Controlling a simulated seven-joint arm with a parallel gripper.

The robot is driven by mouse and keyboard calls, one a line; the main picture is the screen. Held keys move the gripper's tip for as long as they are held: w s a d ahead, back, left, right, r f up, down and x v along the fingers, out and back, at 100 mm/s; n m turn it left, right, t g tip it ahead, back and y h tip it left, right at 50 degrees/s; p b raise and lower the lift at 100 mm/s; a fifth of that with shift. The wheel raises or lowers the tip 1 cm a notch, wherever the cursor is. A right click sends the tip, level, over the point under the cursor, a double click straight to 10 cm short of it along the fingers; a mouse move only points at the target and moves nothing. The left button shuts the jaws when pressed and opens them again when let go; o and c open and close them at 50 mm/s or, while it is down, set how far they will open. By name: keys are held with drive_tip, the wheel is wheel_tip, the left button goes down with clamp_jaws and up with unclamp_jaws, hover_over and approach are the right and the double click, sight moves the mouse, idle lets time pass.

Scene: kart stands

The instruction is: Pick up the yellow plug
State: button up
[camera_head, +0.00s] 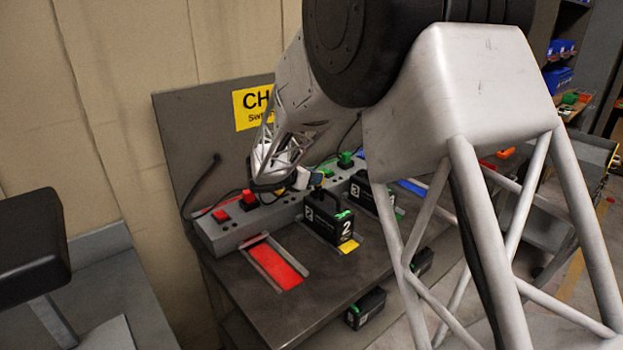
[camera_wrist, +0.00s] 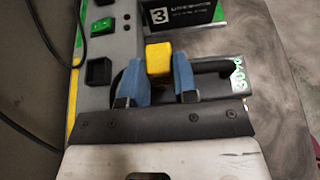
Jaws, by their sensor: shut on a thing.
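The yellow plug (camera_wrist: 159,58) shows in the wrist view between the two blue fingertips of my gripper (camera_wrist: 158,78). My gripper is shut on it, with one finger on each side. Beside the plug on the left is the grey socket strip (camera_wrist: 91,103) with black square sockets. The fingers hide the plug's lower part, so I cannot tell whether it touches the strip. In the head view my gripper (camera_head: 298,180) is at the socket strip (camera_head: 222,232), behind the black battery marked 2 (camera_head: 326,222); the plug is hardly visible there.
A red plug (camera_head: 249,200) and a green plug (camera_head: 345,159) stand on the strip. A battery marked 3 (camera_wrist: 180,14) is above the gripper in the wrist view. A red bay (camera_head: 276,265) on the bench is empty. A black cable (camera_head: 196,187) hangs at the left.

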drive_tip(key=s+d, duration=0.2)
drive_tip(key=s, duration=0.4)
drive_tip(key=s+d+r, duration=0.1)
drive_tip(key=s+d, duration=0.1)
drive_tip(key=s, duration=0.5)
drive_tip(key=shift+s+r, duration=0.25)
drive_tip(key=shift+d, duration=0.1)
drive_tip(key=shift+w, duration=0.1)
